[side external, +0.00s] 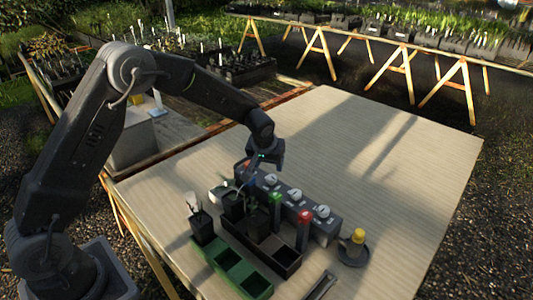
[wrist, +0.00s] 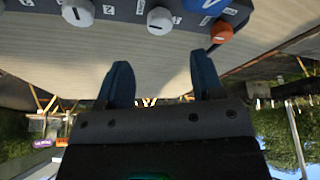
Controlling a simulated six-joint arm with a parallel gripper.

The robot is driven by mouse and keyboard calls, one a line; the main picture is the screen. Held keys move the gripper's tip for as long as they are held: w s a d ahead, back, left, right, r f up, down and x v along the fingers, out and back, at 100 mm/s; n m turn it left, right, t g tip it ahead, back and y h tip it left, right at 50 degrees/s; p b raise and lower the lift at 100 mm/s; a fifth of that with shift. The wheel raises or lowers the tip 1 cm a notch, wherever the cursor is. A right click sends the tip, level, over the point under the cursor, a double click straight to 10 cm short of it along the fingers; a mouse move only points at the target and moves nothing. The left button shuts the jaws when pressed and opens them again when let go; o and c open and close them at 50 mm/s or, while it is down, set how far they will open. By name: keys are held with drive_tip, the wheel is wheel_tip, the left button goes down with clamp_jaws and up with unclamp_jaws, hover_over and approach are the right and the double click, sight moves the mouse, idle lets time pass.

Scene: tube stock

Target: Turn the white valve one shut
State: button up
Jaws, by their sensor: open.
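A long grey valve block (side external: 330,226) stands on the table with several white knobs along it, one of them a white knob (side external: 270,180) near my gripper. In the wrist view, two white knobs (wrist: 78,12) (wrist: 160,20) show at the top edge, each with a dark line on its face. A blue part (wrist: 205,4) and an orange knob (wrist: 221,32) are to their right. I cannot tell which white knob is valve one. My gripper (wrist: 162,80) is open and empty, its fingers apart from the knobs. In the side view, my gripper (side external: 258,165) is over the block's far left end.
A dark tray (side external: 262,255) with potted seedlings stands in front of the block, beside a green tray (side external: 225,262). Red-topped (side external: 304,217) and green-topped (side external: 276,200) posts rise close by. A yellow-topped item (side external: 357,237) sits in a dark dish. The table's right and back are clear.

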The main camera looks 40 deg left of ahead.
drive_tip(key=v, duration=0.5)
drive_tip(key=shift+r, duration=0.2)
drive_tip(key=n+g+h, duration=0.2)
drive_tip(key=n+g, duration=0.2)
drive_tip(key=n, duration=0.5)
approach(272, 177)
wheel_tip(272, 177, down, 9)
drive_tip(key=shift+f, duration=0.15)
drive_tip(key=c, duration=0.9)
